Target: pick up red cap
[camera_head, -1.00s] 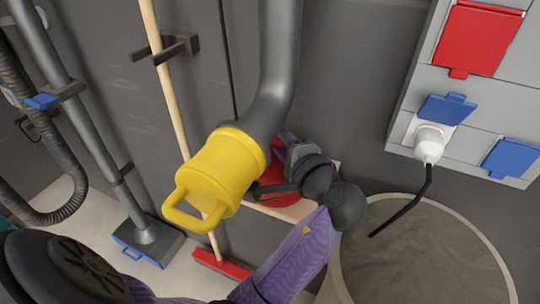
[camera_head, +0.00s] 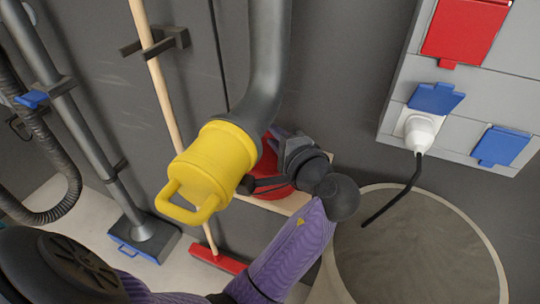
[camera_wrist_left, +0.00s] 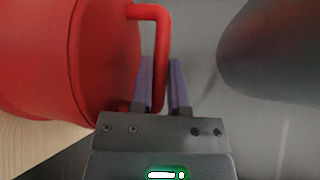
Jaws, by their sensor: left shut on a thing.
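The red cap (camera_head: 272,189) sits on a pale wooden board, partly hidden in the head view by the yellow cap and my left arm. In the left wrist view the red cap (camera_wrist_left: 65,55) fills the left side, and its loop handle (camera_wrist_left: 160,50) runs between my purple fingers. My left gripper (camera_wrist_left: 162,75) is shut on that handle. In the head view my left gripper (camera_head: 280,134) reaches in behind the grey pipe, its fingertips mostly hidden. My right gripper is not in view.
A yellow cap (camera_head: 208,165) closes the grey pipe (camera_head: 268,60) close by my left gripper. The wooden board (camera_head: 290,204) lies under the red cap. A round bin (camera_head: 420,245) stands right, below a socket panel (camera_head: 480,105) with a plugged cable. A broom (camera_head: 155,80) leans left.

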